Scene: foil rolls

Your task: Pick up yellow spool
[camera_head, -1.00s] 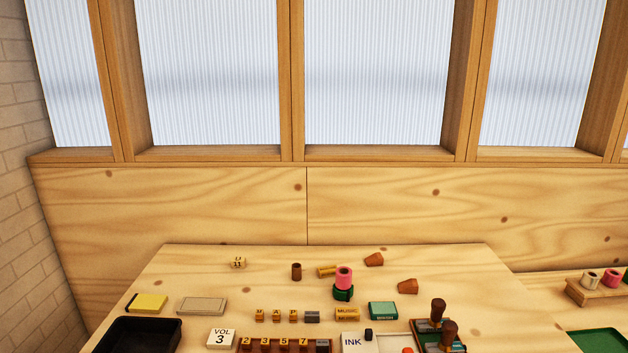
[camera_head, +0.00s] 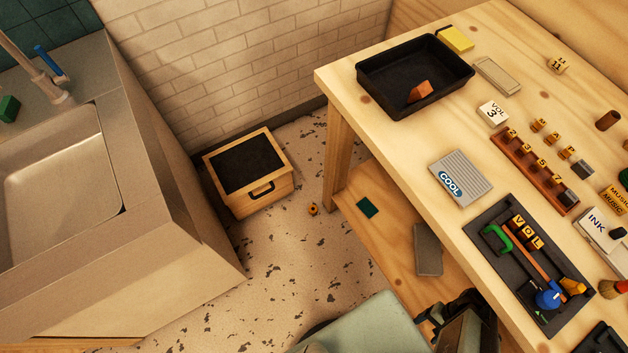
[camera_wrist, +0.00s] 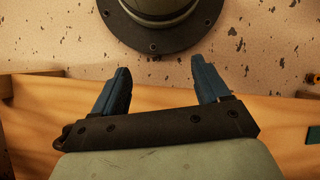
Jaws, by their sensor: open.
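A small yellow-orange ring-like piece with a dark centre (camera_head: 313,208), which looks like the yellow spool, lies on the speckled floor between the wooden drawer box and the table leg. It is small, so its details are hard to tell. A similar piece is cut off at the right edge of the wrist view (camera_wrist: 312,78). My gripper (camera_wrist: 161,72) is open in the wrist view, its two blue fingers apart with nothing between them. It is well to the left of that piece in that view. The fingers cannot be made out in the head view.
The wooden drawer box (camera_head: 248,172) stands against the brick wall. The table (camera_head: 400,140) carries a black tray (camera_head: 372,82), type blocks and tools. Its lower shelf (camera_head: 375,246) holds a small green square and a grey slab. A sink counter (camera_head: 135,185) is at left. Open floor lies between.

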